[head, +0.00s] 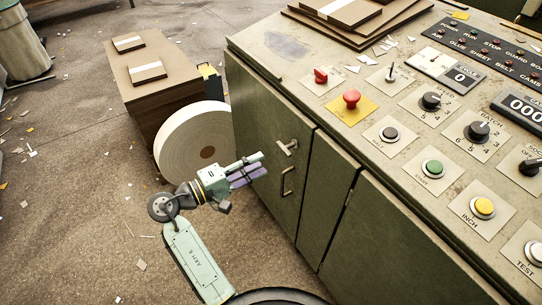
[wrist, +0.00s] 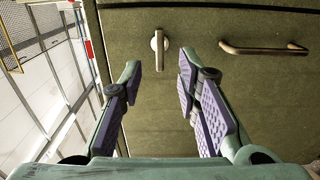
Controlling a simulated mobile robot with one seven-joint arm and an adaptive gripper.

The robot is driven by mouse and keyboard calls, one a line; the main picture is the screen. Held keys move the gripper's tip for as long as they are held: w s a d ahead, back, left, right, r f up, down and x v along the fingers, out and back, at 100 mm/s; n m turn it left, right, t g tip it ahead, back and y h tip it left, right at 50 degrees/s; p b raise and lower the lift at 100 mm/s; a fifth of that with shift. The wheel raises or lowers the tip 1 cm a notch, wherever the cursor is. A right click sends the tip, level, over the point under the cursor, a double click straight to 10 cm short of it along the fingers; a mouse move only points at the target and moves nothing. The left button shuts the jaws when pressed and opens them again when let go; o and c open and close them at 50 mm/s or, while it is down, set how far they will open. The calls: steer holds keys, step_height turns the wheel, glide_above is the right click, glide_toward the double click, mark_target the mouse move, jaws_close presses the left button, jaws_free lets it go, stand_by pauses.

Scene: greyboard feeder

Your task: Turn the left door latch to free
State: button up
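The left door latch (head: 287,147) is a small pale metal T-handle on the green cabinet's left door (head: 262,140). In the wrist view the latch (wrist: 159,43) shows ahead, its lever lying along the picture's vertical, between the lines of the two fingers and closer to the right one. My gripper (head: 250,170) is in front of the left door, to the left of and a little below the latch in the head view. In the wrist view my gripper (wrist: 158,75) has its purple-padded fingers wide apart with nothing between them. It appears apart from the latch.
A bar handle (head: 287,181) sits below the latch; it is at the right in the wrist view (wrist: 263,48). A large white roll (head: 190,140) and a board stack (head: 150,75) stand left of the cabinet. The control panel (head: 420,110) overhangs the doors. Floor at lower left is mostly open.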

steer(key=v, duration=0.4)
steer(key=shift+w, duration=0.1)
stand_by(0.3)
